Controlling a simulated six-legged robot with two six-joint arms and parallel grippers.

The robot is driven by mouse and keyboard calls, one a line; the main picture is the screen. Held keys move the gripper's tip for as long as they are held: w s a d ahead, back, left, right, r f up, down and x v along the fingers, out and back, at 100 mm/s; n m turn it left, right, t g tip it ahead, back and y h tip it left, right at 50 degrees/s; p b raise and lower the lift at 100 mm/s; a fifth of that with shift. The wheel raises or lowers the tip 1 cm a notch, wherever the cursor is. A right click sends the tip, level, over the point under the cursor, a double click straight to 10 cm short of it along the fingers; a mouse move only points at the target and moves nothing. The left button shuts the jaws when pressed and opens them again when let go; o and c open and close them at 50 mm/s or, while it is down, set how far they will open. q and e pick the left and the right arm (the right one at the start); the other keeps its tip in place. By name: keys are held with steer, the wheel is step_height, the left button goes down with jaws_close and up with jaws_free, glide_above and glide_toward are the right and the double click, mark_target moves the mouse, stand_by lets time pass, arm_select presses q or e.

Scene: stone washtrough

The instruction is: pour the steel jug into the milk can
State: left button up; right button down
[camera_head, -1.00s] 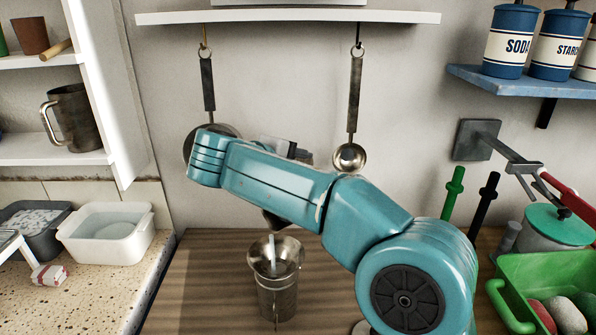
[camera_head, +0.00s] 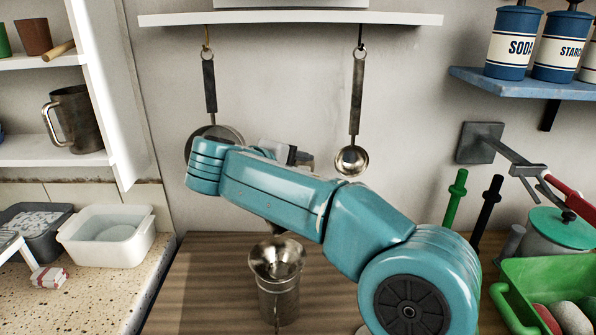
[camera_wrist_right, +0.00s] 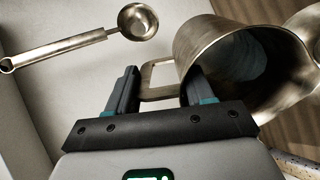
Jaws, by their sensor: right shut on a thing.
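The steel jug (camera_wrist_right: 205,45) fills the upper middle of the right wrist view, its open mouth facing right and its inside dark. My right gripper (camera_wrist_right: 163,85) is shut on the jug's handle. In the head view my right arm hides the jug. The milk can (camera_head: 278,301), metal with a wide flared mouth, stands upright on the wooden top, below and beyond my arm. Part of a round metal rim, probably the can's, shows at the right wrist view's top right corner. No stream is visible now. My left gripper is out of view.
A ladle (camera_head: 351,160) and a pan (camera_head: 211,138) hang on the wall behind my arm. A metal mug (camera_head: 75,118) stands on the left shelf. A white basin (camera_head: 108,246) sits at left, a green crate (camera_head: 548,272) at right. Wood left of the can is clear.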

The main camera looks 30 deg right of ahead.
stand_by(0.4)
steer(key=shift+s+a+f+h+b, duration=0.2)
steer(key=shift+a+h+b, duration=0.1)
steer(key=shift+b, duration=0.6)
steer(key=shift+a+b, duration=0.15)
steer(key=shift+b, duration=0.15)
steer(key=shift+r, duration=0.1)
steer(key=shift+s, duration=0.1)
stand_by(0.4)
steer(key=shift+s+a+f+t+h+b, duration=0.1)
steer(key=shift+a+f+t+h+b, duration=0.35)
steer(key=shift+b, duration=0.45)
steer(key=shift+s+r+h+b, duration=0.1)
steer(key=shift+h+b, duration=0.15)
steer(key=shift+b, duration=0.05)
stand_by(0.5)
stand_by(0.3)
